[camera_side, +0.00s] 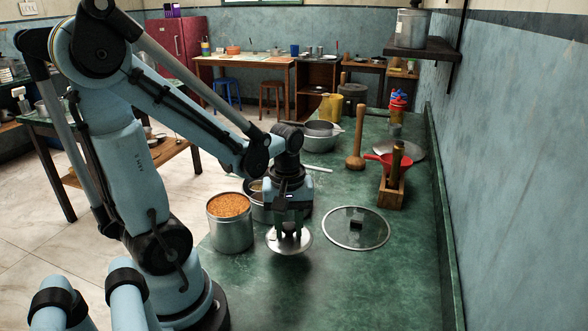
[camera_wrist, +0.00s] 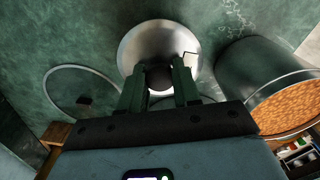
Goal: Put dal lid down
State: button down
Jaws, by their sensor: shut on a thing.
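The dal lid (camera_side: 289,243) is a round silvery metal disc with a dark knob. My gripper (camera_side: 289,229) is shut on the knob from above and holds the lid roughly level, seemingly a little above the green counter, with a shadow below it. In the wrist view the lid (camera_wrist: 150,38) lies beyond my fingers (camera_wrist: 160,77), which hide part of the knob. The open metal dal tin (camera_side: 231,235), full of orange lentils, stands just left of the lid; it also shows at the right of the wrist view (camera_wrist: 250,68).
A glass lid (camera_side: 375,229) lies flat on the counter (camera_side: 330,290) to the right. A pot (camera_side: 256,207) stands behind the tin, partly hidden by my arm. A wooden pestle (camera_side: 356,145) and a wooden block with a red item (camera_side: 391,188) stand farther back. The front counter is clear.

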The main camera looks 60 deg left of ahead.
aim_at(289, 238)
jog(key=shift+f, duration=2)
jog(key=shift+f, duration=0.1)
jog(key=c, duration=0.8)
grip_release()
